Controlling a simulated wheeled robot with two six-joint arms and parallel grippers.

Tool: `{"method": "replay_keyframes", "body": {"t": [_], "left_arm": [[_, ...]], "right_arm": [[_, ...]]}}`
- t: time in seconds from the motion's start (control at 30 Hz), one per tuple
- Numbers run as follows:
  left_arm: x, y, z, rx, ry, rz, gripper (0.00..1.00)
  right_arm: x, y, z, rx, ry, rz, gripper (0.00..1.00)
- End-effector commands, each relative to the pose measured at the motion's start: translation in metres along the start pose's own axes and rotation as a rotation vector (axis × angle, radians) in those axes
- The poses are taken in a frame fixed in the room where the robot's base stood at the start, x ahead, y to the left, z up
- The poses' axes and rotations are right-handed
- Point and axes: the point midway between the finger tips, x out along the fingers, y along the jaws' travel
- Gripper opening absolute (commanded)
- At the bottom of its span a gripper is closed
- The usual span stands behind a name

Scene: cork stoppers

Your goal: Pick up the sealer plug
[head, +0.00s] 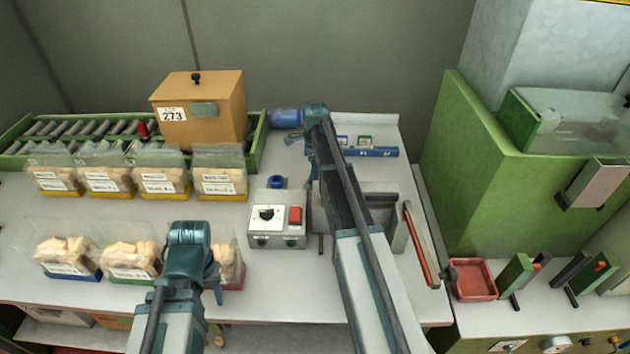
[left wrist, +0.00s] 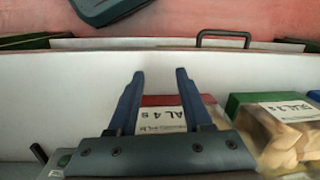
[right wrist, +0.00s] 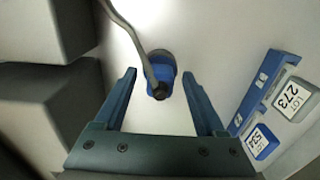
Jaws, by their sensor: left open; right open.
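The sealer plug (right wrist: 163,70) is a small blue plug on a dark grey cable, seen in the right wrist view on the white table. My right gripper (right wrist: 158,74) is open, with its fingertips on either side of the plug in that view; I cannot tell how far above it they are. In the head view I cannot make out the plug, and my right arm covers part of that area. My left gripper (left wrist: 160,76) is open and empty, and a bag with a red top edge (left wrist: 172,100) shows beyond its fingers.
A control box (head: 276,228) with a red switch stands mid-table. A blue label holder (head: 372,152) lies right of my right wrist, and a blue cylinder (head: 285,117) left of it. Several cork bags (head: 60,254) and a brown box (head: 200,108) stand to the left.

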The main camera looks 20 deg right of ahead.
Motion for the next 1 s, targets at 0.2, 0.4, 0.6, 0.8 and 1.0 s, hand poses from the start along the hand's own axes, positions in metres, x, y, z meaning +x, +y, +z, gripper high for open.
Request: {"method": "replay_keyframes", "body": {"t": [0.2, 0.4, 0.6, 0.8, 1.0], "left_arm": [[0.000, 0.000, 0.000, 0.000, 0.000, 0.000, 0.50], [0.000, 0.000, 0.000, 0.000, 0.000, 0.000, 0.50], [0.000, 0.000, 0.000, 0.000, 0.000, 0.000, 0.50], [-0.002, 0.000, 0.000, 0.000, 0.000, 0.000, 0.50], [-0.013, -0.001, 0.001, 0.000, 0.000, 0.000, 0.50]], "right_arm": [[0.000, 0.000, 0.000, 0.000, 0.000, 0.000, 0.36], [0.000, 0.000, 0.000, 0.000, 0.000, 0.000, 0.01], [0.000, 0.000, 0.000, 0.000, 0.000, 0.000, 0.00], [-0.002, 0.000, 0.000, 0.000, 0.000, 0.000, 0.00], [-0.013, 0.000, 0.000, 0.000, 0.000, 0.000, 0.00]]}}
